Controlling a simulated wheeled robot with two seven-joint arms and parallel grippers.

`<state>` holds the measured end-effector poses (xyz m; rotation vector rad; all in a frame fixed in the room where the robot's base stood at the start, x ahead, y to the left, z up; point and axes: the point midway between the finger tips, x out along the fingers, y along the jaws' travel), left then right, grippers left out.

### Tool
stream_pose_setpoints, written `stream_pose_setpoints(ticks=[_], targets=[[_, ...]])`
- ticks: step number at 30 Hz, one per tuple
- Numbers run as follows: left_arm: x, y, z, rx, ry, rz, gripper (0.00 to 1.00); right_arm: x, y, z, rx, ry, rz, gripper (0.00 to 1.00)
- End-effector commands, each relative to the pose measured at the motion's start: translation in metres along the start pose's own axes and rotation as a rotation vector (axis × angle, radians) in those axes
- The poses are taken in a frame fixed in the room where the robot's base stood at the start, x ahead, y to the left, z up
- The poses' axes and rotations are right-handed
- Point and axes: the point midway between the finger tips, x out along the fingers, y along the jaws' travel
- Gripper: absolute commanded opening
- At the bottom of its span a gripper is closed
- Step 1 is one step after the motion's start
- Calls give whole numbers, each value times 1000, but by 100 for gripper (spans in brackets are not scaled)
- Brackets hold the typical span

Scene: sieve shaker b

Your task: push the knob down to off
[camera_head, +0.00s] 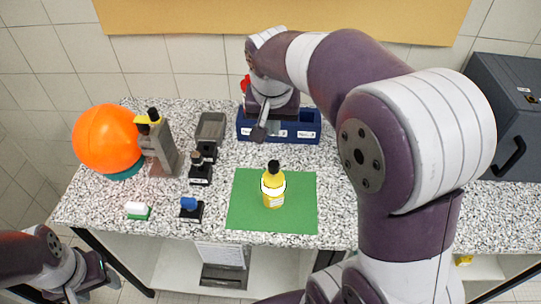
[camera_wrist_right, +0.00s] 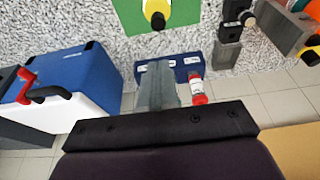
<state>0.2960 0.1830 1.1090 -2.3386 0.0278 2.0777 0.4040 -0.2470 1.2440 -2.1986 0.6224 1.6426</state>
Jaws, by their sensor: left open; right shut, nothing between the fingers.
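I cannot pick out a knob marked off for certain in either view. A small black piece with a blue top (camera_head: 190,207) stands near the front of the speckled counter, left of the green mat. A similar dark piece (camera_head: 200,170) stands behind it. My right gripper (camera_head: 260,133) is shut and empty, reaching down at the labelled blue bin (camera_head: 307,128). In the right wrist view its fingers (camera_wrist_right: 157,72) cover part of the blue bin (camera_wrist_right: 186,63); contact is unclear. My left gripper (camera_head: 92,275) is open and empty, low at the left, away from the counter.
A yellow bottle (camera_head: 273,190) stands on the green mat (camera_head: 240,215). A red-and-white bottle (camera_wrist_right: 197,90) is beside my right fingers. An orange ball (camera_head: 103,138), grey stand (camera_head: 160,150) and green-white block (camera_head: 138,210) are left. A dark box (camera_head: 510,110) stands right.

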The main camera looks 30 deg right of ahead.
Motion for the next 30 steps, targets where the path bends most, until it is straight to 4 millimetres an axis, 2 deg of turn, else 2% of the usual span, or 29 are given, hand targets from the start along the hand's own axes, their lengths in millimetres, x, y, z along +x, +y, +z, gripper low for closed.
stream_pose_setpoints(ticks=[5, 14, 18, 24, 30], targets=[[-7, 0, -1, 0, 0, 0, 56, 27, 1, 0, 0, -6, 2, 0], [-20, 0, -2, 0, 0, 0, 56, 92, 0, 0, -1, -4, 1, 0], [-26, 0, -3, 0, 0, 0, 56, 114, 0, 6, -2, -4, 0, 0], [-29, 0, -3, 0, 0, 0, 56, 132, 0, 11, -2, -1, -1, 0], [-28, 0, -3, 0, 0, 0, 56, 134, 0, 12, -2, 0, -2, 0]])
